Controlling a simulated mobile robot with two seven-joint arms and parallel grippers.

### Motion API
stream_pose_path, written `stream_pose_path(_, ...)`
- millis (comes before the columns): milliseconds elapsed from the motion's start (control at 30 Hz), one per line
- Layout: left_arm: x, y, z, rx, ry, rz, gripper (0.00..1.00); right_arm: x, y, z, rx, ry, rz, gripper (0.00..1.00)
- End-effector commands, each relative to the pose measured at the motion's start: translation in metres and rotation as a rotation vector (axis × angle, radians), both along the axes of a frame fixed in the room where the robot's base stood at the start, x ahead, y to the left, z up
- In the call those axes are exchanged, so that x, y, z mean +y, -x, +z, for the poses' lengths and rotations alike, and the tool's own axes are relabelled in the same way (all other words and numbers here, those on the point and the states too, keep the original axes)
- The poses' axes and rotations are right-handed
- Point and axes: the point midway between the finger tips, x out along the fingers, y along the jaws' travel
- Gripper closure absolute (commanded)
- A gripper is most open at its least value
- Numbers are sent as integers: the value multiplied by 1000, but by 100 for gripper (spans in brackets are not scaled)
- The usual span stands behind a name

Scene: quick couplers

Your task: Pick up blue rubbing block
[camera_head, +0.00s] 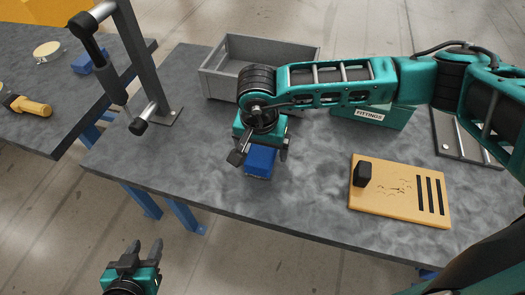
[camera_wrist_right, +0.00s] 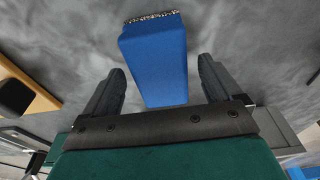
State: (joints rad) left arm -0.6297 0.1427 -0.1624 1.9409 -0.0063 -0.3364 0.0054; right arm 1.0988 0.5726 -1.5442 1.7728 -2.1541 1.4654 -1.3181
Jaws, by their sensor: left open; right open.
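The blue rubbing block (camera_head: 260,162) lies on the grey worktable in the head view, just below my right gripper (camera_head: 261,154). In the right wrist view the blue block (camera_wrist_right: 155,62) has a rough speckled strip along its far end. My right gripper (camera_wrist_right: 160,85) is open there, with one dark finger on each side of the block and gaps between. I cannot tell how far down the fingers reach. My left gripper (camera_head: 134,248) is open and empty, low in the head view, in front of the table's edge.
A grey open bin (camera_head: 226,82) stands behind my right gripper. A green fittings box (camera_head: 385,118) is to the right. A tan board (camera_head: 400,205) with slots bears a black block (camera_head: 362,174). A metal post stand (camera_head: 150,70) is at the left. The table's front left is clear.

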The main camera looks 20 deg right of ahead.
Motion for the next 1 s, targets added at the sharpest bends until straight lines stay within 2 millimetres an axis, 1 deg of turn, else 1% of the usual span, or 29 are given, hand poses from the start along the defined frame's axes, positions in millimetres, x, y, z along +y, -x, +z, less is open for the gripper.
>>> stream_pose_path(33,0,0,0,0,-1,-1,57,-1,0,-8,2,2,-1,8)
stream_pose_path(133,0,0,0,0,-1,-1,57,-1,-2,-16,1,1,0,8)
stream_pose_path(400,0,-3,2,-6,-1,0,57,-1,-2,-19,-1,1,1,8)
stream_pose_path(1000,0,-4,2,-9,0,-1,57,-1,-3,-18,-1,1,0,66)
